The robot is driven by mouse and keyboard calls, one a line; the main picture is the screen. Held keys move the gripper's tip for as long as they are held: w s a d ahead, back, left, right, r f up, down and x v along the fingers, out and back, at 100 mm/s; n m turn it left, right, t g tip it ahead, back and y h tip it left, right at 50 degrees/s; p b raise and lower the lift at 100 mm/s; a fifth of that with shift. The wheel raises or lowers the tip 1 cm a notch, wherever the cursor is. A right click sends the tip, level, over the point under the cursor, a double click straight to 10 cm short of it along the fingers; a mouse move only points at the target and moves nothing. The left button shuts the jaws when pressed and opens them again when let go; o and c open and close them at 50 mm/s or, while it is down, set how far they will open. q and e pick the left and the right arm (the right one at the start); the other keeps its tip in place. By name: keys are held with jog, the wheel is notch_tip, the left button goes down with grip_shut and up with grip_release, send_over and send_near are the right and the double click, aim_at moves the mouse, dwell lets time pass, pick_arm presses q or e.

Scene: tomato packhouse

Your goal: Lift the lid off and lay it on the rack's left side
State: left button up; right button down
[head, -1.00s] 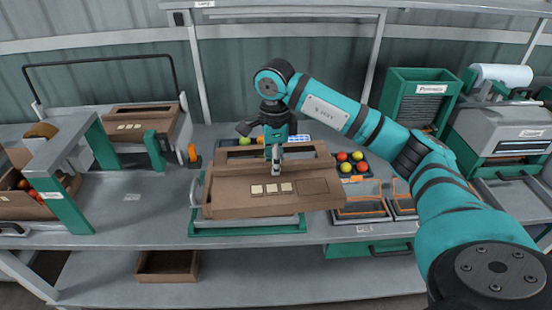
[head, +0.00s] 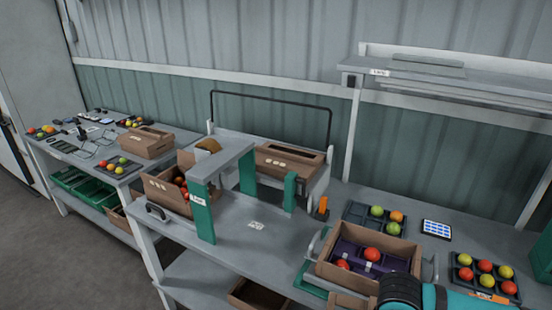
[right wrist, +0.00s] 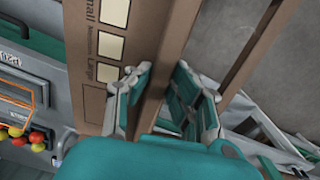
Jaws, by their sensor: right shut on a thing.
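The brown lid (right wrist: 88,70) with pale squares and size words fills much of the right wrist view. My right gripper (right wrist: 160,85) is shut on a raised brown strip of it. In the head view the box (head: 325,268) stands open, with red tomatoes (head: 372,254) and a dark purple insert showing inside. Only part of my right arm shows there, at the bottom right; its gripper is out of that view. A raised grey shelf (head: 480,88) with a small label, perhaps the rack, stands at the upper right. My left gripper is not in view.
Trays of tomatoes (head: 362,217) and a tablet (head: 436,229) lie behind and right of the open box. A grey and green stand (head: 222,160) is on its left, near a lidded box (head: 290,160) in a wire-handled frame. Bare bench (head: 258,250) lies between.

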jog(key=s+a+f+n, duration=0.1)
jog(key=n, duration=0.1)
jog(key=s+a+f+n, duration=0.1)
jog(key=s+f+n, duration=0.1)
jog(key=shift+s+a+f, duration=0.1)
jog(key=shift+s+a, duration=0.1)
jog(key=shift+s, duration=0.05)
jog(key=shift+w+a, duration=0.1)
jog(key=shift+a, duration=0.05)
